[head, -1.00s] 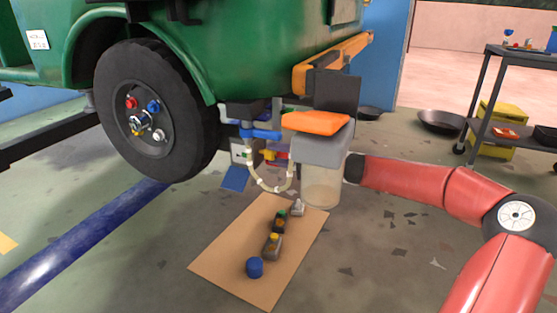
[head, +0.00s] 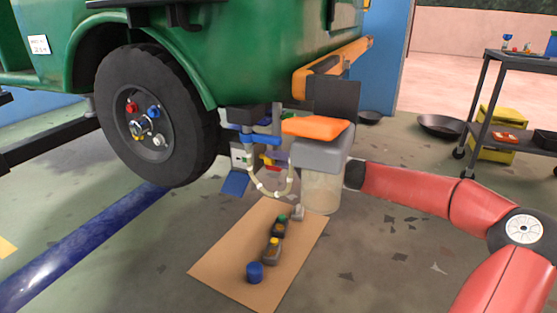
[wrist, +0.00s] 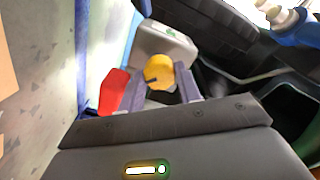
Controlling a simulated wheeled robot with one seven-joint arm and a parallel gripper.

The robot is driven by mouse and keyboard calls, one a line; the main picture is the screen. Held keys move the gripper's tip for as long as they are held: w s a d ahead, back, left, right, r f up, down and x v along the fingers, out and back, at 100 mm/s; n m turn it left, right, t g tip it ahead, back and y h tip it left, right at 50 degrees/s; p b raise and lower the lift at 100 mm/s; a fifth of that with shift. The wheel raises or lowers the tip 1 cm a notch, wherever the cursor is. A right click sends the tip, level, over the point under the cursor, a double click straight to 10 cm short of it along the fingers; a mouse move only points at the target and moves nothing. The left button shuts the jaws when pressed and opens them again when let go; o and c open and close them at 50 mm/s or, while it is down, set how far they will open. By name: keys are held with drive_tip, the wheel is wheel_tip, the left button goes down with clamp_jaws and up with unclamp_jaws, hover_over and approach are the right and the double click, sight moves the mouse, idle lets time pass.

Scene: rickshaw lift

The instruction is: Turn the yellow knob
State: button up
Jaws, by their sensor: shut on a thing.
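The yellow knob (wrist: 160,72) is a round, slotted disc in the wrist view, in front of a grey-white box (wrist: 163,48). My gripper (wrist: 160,80) has one grey-purple finger on each side of it and is shut on it. In the head view, the knob (head: 267,159) is a small yellow spot under the green vehicle, behind its wheel, partly hidden by my gripper (head: 277,158). The slot's exact angle is hard to read.
A red part (wrist: 113,92) lies left of the fingers. A pale hose (head: 262,187) hangs beneath the vehicle (head: 240,60). A brown mat (head: 225,270) with several bottles lies on the floor below. A black cart (head: 490,100) stands at right.

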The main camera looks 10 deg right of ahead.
drive_tip(key=o, duration=1)
drive_tip(key=v, duration=0.7)
drive_tip(key=shift+s+d+p, duration=0.3)
drive_tip(key=shift+p, duration=0.15)
